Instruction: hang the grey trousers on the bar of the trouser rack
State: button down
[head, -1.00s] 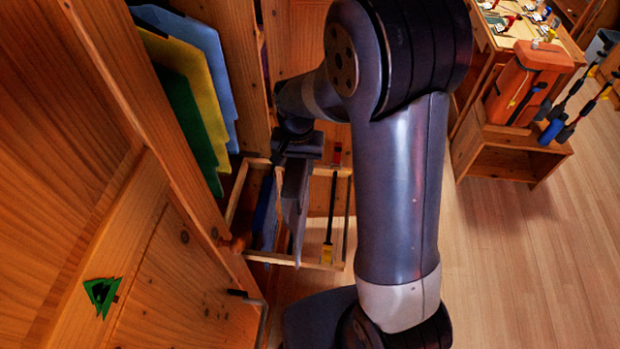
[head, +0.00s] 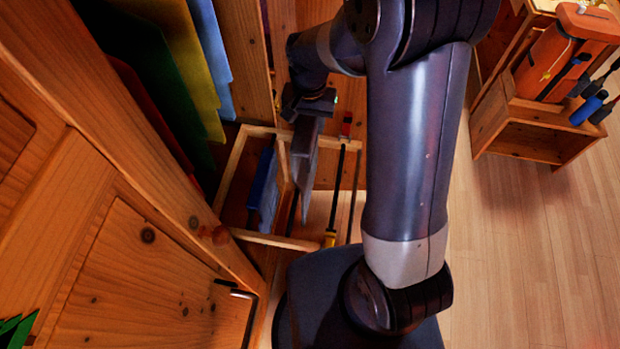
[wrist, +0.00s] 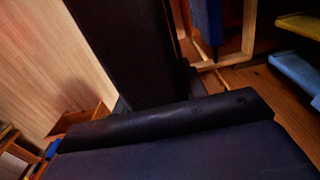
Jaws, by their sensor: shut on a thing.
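My gripper (head: 308,103) points down over the back part of the trouser rack (head: 240,165) in the head view. It is shut on the grey trousers (head: 304,150), which hang below it as a narrow panel inside the rack's outline. In the wrist view, dark grey cloth (wrist: 180,155) fills the bottom, apparently the trousers close up. The rack is a pulled-out wooden frame with thin bars running front to back. A dark bar with a yellow end (head: 330,238) lies right of the trousers. I cannot tell whether the trousers touch a bar.
Blue trousers (head: 263,190) hang in the rack, left of the grey ones. The wardrobe with yellow and blue clothes (head: 213,62) is at the left. The floor at the right (head: 530,250) is clear.

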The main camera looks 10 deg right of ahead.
notch_tip(320, 180, down, 26)
jog(key=b, duration=2.4)
jog(key=shift+b, duration=0.4)
jog(key=shift+d, duration=0.15)
jog(key=b, duration=0.1)
send_over(337, 189)
jog(key=shift+s+f, duration=0.1)
jog(key=shift+f+b, duration=2.95)
jog(key=shift+f, duration=0.95)
jog(key=c, duration=0.8)
grip_release()
jog(key=shift+o, duration=0.2)
